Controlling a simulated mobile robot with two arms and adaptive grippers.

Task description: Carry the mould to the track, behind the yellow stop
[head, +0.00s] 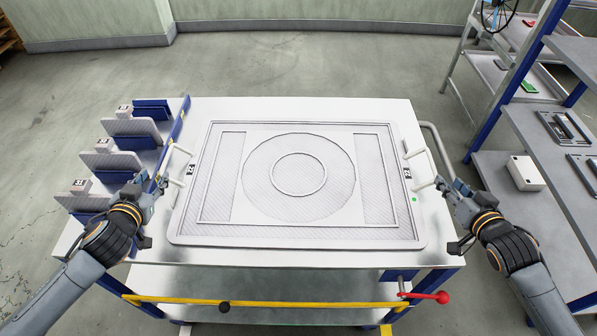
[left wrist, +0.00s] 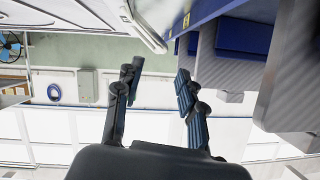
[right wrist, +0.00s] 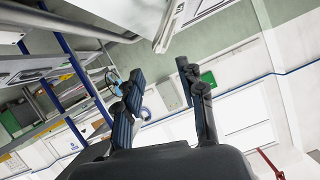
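The mould (head: 385,222) is a wide, flat grey plate with a raised ring in its middle, lying flat on a pale-topped table (head: 330,107). Pale handle prongs stick out at its left side (head: 181,150) and right side (head: 415,153). My left gripper (head: 156,188) is open and empty, just outside the left prongs; its spread fingers show in the left wrist view (left wrist: 157,80). My right gripper (head: 453,190) is open and empty, just outside the right prongs; its spread fingers show in the right wrist view (right wrist: 160,78). No track is clearly identifiable.
A yellow bar (head: 290,304) with a red knob (head: 442,297) crosses the table's front, below the top. A blue rack with grey dividers (head: 146,127) stands at the table's left, close to my left gripper. Shelving (head: 545,135) stands at the right. Floor behind the table is clear.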

